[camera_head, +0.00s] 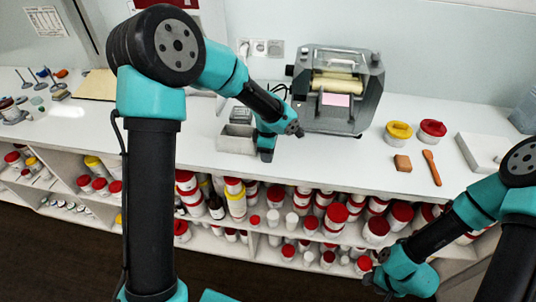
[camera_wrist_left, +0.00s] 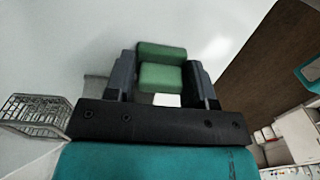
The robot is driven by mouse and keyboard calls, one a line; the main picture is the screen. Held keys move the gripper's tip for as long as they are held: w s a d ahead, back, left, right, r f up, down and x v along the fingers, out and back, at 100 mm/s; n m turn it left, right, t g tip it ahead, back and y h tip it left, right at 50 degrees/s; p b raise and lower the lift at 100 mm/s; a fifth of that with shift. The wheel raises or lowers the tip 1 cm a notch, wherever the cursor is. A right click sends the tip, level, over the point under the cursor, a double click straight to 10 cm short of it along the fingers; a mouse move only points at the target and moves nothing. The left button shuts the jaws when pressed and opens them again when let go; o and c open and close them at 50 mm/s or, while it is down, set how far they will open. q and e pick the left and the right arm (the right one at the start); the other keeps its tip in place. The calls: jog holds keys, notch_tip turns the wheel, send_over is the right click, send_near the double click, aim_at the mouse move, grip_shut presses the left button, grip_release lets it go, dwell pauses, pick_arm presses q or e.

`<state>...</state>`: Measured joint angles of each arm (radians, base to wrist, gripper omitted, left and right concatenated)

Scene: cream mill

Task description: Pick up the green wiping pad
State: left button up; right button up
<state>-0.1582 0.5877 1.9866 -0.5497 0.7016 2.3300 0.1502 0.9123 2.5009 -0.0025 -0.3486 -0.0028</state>
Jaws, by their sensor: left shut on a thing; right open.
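The green wiping pad (camera_wrist_left: 160,77) sits between the two dark fingers of my left gripper (camera_wrist_left: 161,84) in the left wrist view. The fingers are shut on it from both sides. White surface shows around the pad; I cannot tell whether the pad touches it. In the head view my left gripper (camera_head: 266,156) points down at the front part of the white counter, right of a grey bin, and the pad is hidden there. My right gripper (camera_head: 378,284) is open at the lower right, in front of the shelves and away from the counter top.
The grey bin (camera_head: 237,139) stands just left of my left gripper. A roller mill (camera_head: 338,92) stands behind it. Red-lidded (camera_head: 432,130) and yellow-lidded (camera_head: 398,133) jars, an orange-brown block (camera_head: 402,163) and an orange spatula (camera_head: 431,167) lie to the right. A wire basket (camera_wrist_left: 35,115) shows in the left wrist view.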

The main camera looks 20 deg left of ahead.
pick_arm(q)
jog(key=shift+r, duration=1.7)
jog(key=s+d, duration=0.2)
jog(key=s, duration=0.5)
jog(key=s+d+r, duration=0.1)
jog(key=s+d, duration=0.2)
jog(key=s, duration=0.5)
jog(key=shift+d+r, duration=0.3)
